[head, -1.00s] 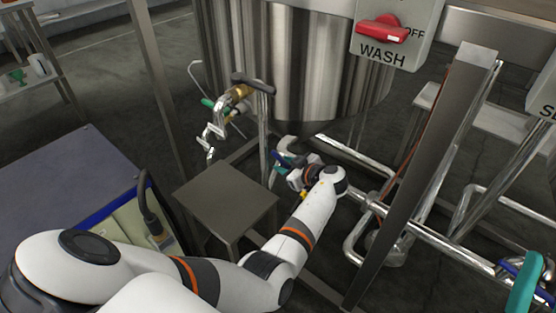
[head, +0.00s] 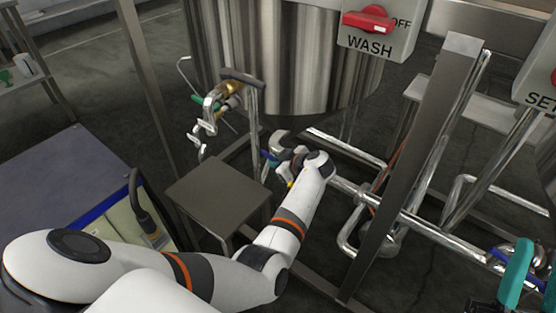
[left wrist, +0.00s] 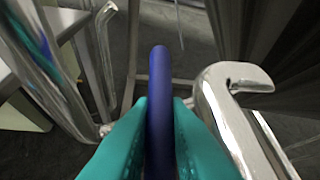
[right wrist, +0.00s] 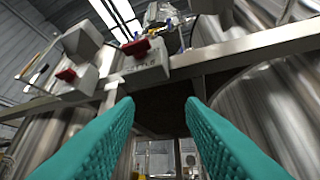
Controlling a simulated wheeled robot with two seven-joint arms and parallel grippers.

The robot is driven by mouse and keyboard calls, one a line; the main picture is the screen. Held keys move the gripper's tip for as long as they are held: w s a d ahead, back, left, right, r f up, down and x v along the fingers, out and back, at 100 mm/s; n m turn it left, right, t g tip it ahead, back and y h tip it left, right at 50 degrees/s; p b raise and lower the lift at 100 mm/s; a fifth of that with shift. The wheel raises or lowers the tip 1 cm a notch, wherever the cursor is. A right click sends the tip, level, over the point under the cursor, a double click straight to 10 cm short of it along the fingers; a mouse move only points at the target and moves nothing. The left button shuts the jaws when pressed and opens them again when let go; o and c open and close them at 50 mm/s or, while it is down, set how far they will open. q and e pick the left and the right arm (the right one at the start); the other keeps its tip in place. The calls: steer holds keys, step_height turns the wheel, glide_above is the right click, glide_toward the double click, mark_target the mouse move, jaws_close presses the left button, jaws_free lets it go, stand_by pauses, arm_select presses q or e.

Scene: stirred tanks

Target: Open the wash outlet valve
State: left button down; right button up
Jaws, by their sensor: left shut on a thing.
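The wash tank (head: 283,60) is the big steel vessel at top centre, behind a box marked WASH (head: 375,30) with a red knob. Chrome outlet pipework (head: 285,141) lies below it. A blue valve lever (head: 268,155) shows there, mostly hidden by my left gripper (head: 275,165). In the left wrist view the blue lever (left wrist: 160,95) stands between the teal fingers of my left gripper (left wrist: 160,125), which are shut on it. A bent chrome pipe (left wrist: 225,105) is close on its right. My right gripper (right wrist: 160,110) is open and empty, also at lower right in the head view.
A small steel stool-like stand (head: 217,190) is left of my left forearm. A slanting steel post (head: 415,165) and a long chrome pipe (head: 420,225) are to the right. A blue-topped cart (head: 55,185) is at left. Another switch box (head: 540,85) is at upper right.

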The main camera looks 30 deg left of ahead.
arm_select(q)
steer(key=shift+a+f+h, duration=0.2)
steer(key=shift+f+h, duration=0.4)
steer(key=shift+h, duration=0.3)
arm_select(e)
steer(key=shift+w+a+f+g, duration=0.1)
steer(key=shift+w+f+g, duration=0.55)
steer(key=shift+w+g, duration=0.1)
arm_select(q)
steer(key=c, duration=1.4)
jaws_free()
